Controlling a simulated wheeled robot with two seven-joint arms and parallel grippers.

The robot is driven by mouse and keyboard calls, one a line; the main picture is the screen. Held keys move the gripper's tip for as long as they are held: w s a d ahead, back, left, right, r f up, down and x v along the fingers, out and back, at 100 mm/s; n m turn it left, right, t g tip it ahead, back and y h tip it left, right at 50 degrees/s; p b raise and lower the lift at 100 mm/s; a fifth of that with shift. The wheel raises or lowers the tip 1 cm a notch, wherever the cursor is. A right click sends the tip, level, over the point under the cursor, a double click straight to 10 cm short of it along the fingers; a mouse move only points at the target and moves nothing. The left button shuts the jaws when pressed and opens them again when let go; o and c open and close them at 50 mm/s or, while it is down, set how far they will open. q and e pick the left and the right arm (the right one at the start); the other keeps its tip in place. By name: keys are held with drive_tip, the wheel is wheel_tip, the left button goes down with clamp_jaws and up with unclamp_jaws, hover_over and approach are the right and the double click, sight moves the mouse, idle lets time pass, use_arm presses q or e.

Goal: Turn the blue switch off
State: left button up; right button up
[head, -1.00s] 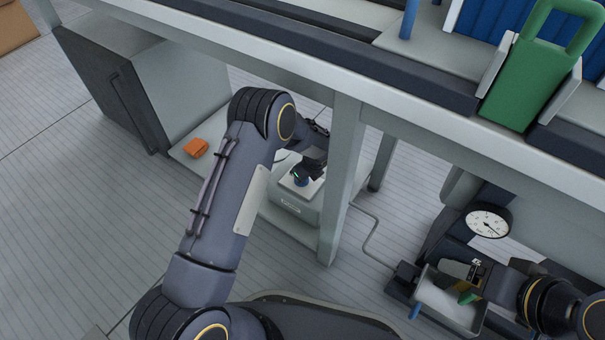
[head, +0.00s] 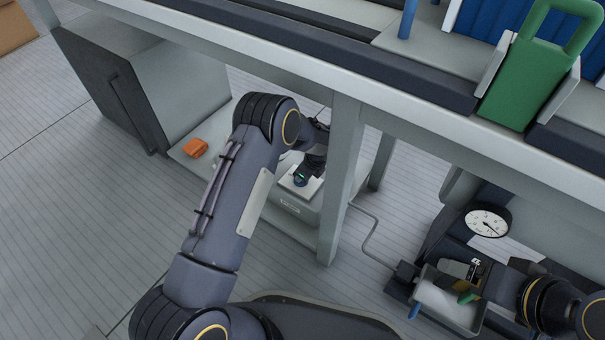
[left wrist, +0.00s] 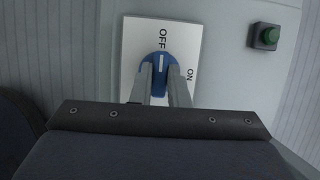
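The blue switch (left wrist: 157,62) sits on a white plate (left wrist: 190,40) marked OFF and ON in the left wrist view. The white line on its knob points up toward OFF. My left gripper (left wrist: 160,72) has one finger at each side of the knob, overlapping its edges in this view; whether they press on it is unclear. In the head view the blue switch (head: 300,181) is small, on top of a pale box (head: 292,207) under the table, with my left gripper above it. My right gripper (head: 472,284) is over a metal tray at lower right; its fingers are unclear.
A table leg (head: 342,180) stands just right of the box. An orange object (head: 195,148) lies on the low shelf. The tray (head: 437,304) and a dial gauge (head: 488,221) are at right.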

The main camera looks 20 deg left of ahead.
use_arm(q)
drive_tip(key=o, duration=0.4)
drive_tip(key=shift+o, duration=0.2)
